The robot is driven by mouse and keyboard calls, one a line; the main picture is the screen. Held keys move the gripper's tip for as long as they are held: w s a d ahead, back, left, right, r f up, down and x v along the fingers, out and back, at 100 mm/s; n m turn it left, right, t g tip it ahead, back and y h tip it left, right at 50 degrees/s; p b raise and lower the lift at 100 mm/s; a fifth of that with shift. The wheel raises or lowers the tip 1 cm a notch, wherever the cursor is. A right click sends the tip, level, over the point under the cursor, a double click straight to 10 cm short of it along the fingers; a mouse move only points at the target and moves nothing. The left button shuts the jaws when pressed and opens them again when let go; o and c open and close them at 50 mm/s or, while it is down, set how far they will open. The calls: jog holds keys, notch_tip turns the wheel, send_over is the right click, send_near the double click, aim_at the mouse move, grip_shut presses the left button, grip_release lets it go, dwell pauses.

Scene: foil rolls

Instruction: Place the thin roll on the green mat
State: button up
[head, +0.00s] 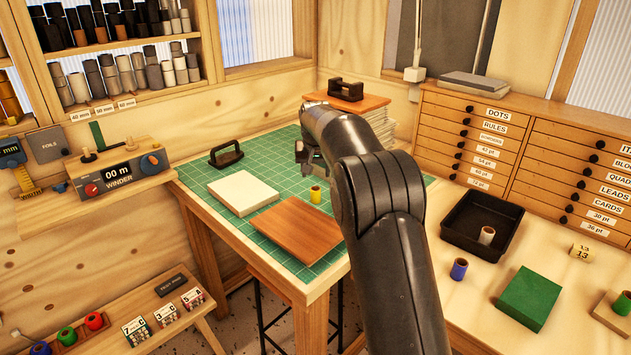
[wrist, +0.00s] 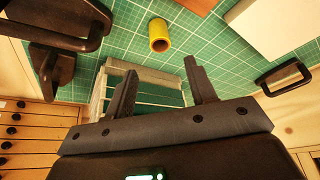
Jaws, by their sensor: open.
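The green mat (head: 262,156) is a gridded cutting mat on the workbench; it also shows in the wrist view (wrist: 228,62). A small yellow roll (head: 316,194) stands upright on it, and the wrist view shows it (wrist: 159,36) beyond my fingertips. A blue roll (head: 458,269) stands on the right counter, and a pale roll (head: 487,235) stands in the black tray. I cannot tell which roll is the thin one. My gripper (wrist: 160,75) is open and empty, over the mat and apart from the yellow roll. In the head view my arm partly hides it.
A white block (head: 243,192), a brown board (head: 297,231) and a black-handled tool (head: 226,154) lie on the mat. A paper stack with a brown top (head: 345,103) stands behind.

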jog(key=s+d+r, duration=0.3)
jog(key=s+r, duration=0.1)
jog(key=s, duration=0.4)
jog(key=s+d+r, duration=0.4)
jog(key=s, duration=0.4)
jog(key=s+d+r, duration=0.3)
jog(key=s+r, duration=0.2)
jog(key=s, duration=0.4)
jog(key=s+d+f, duration=0.1)
jog(key=s+f, duration=0.2)
jog(key=s, duration=0.5)
jog(key=s+d+f, duration=0.1)
jog(key=s+f, duration=0.2)
jog(key=s, duration=0.6)
jog(key=s+d+f+t, duration=0.1)
jog(key=s+f, duration=0.2)
jog(key=s, duration=0.6)
jog(key=shift+d, duration=0.4)
